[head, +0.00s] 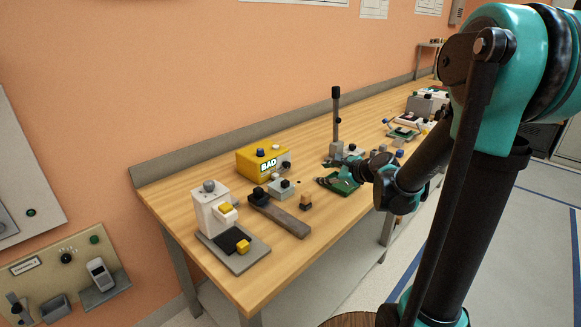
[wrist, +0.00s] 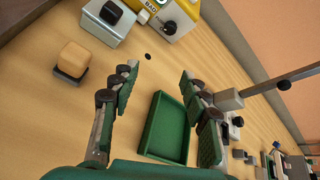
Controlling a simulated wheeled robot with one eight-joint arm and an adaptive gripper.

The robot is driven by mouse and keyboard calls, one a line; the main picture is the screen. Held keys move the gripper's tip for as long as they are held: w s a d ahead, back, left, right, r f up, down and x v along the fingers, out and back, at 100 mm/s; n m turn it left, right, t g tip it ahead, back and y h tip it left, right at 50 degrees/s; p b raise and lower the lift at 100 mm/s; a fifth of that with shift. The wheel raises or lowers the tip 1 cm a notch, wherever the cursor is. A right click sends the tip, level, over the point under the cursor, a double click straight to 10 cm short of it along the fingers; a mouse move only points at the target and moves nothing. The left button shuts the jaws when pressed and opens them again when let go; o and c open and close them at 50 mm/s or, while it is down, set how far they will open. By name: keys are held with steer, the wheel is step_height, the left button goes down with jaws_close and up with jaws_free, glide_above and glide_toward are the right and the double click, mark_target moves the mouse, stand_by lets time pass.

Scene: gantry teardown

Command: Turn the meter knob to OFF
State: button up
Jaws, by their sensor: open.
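The meter looks to be the yellow box (head: 250,159) with a display reading BAD, on the bench; naming it the meter is from its display. A dark knob (head: 286,165) sits on its front beside the display. In the wrist view the box (wrist: 185,12) is cut off at the top edge, with its black knob (wrist: 169,27) on a pale mount. The knob's setting is too small to read. My gripper (wrist: 159,72) is open and empty, its fingers pointing toward the box but apart from it. In the head view my gripper (head: 326,181) is right of the box.
A shallow green tray (wrist: 167,128) lies below my fingers. A grey block with a black knob (wrist: 110,14) and a tan block (wrist: 74,58) stand left of them. An upright post (head: 336,115) stands behind my gripper. A white fixture (head: 209,205) stands at the bench's near end.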

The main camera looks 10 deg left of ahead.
mark_target(289, 165)
steer(key=w+a+f+m, duration=0.1)
steer(key=w+a, duration=0.3)
steer(key=w+a+f+m, duration=0.1)
steer(key=w+a+f, duration=0.1)
steer(key=w+a, duration=0.2)
steer(key=w+a+f+m+y, duration=0.1)
steer(key=w+a+f, duration=0.1)
steer(key=w+a, duration=0.2)
steer(key=shift+w+a+f, duration=0.15)
steer(key=shift+w+a, duration=0.2)
steer(key=shift+a, duration=0.1)
steer(key=shift+c, duration=0.2)
jaws_close()
